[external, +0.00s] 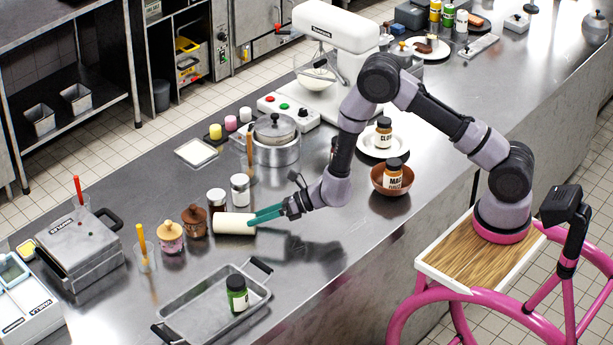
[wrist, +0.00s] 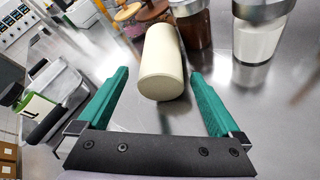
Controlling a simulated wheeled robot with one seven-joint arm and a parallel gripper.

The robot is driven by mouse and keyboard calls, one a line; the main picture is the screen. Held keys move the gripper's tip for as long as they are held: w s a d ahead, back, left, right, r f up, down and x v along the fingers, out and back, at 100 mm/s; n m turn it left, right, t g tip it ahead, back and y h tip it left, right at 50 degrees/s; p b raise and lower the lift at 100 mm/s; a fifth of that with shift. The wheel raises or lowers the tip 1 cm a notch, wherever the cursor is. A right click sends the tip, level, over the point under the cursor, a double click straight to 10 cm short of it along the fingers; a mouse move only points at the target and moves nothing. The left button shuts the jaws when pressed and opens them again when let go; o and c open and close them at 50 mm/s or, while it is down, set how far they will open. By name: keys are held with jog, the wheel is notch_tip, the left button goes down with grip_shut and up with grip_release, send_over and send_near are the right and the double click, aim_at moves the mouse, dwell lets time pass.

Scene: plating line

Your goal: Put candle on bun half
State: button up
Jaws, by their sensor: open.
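A cream cylinder (external: 235,223), which looks like the candle, lies on its side on the steel counter. In the wrist view the candle (wrist: 161,65) points its round end at me, ahead of and roughly between the green fingertips. My gripper (external: 266,214) is open and low over the counter at the candle's right end; it also shows in the wrist view (wrist: 158,78). I cannot tell whether the fingers touch the candle. I cannot pick out a bun half for certain; a small brown item (external: 426,45) sits on a white plate (external: 440,54) at the back.
Jars (external: 240,188) and lidded pots (external: 195,220) stand close behind and left of the candle. A metal tray (external: 190,306) with a green jar (external: 237,294) is in front. A brown bowl (external: 378,183) and a pot (external: 276,150) stand further back. Counter right of the tray is clear.

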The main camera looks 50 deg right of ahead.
jog(key=v, duration=0.9)
jog(key=shift+s+d+r, duration=0.15)
jog(key=shift+s+d, duration=0.05)
jog(key=shift+s, duration=0.05)
jog(key=s+d+r+n+g+y, duration=0.1)
jog(key=s+r+n+g, duration=0.1)
jog(key=s+r+n, duration=0.45)
jog(key=s+d+r+n+g+y, duration=0.1)
jog(key=r+n+g, duration=0.15)
jog(key=r, duration=0.75)
jog(key=s+d+r+n+g+y, duration=0.1)
jog(key=s+r+n+g, duration=0.1)
jog(key=s+r+n, duration=0.35)
jog(key=s+d+r+n+t+h, duration=0.1)
jog(key=s+d+r+n+h, duration=0.3)
jog(key=d, duration=0.4)
jog(key=s+d+r+n+t+h, duration=0.2)
jog(key=s+d+r+n+h, duration=0.2)
jog(key=d, duration=0.5)
jog(key=s+d+r+n+t+h, duration=0.1)
jog(key=s+d+r+n+h, duration=0.2)
jog(key=d, duration=0.6)
jog(key=shift+s+r+n+t+h, duration=0.4)
jog(key=shift+s+r+n, duration=0.15)
jog(key=shift+s+n, duration=0.5)
jog(key=shift+w, duration=0.1)
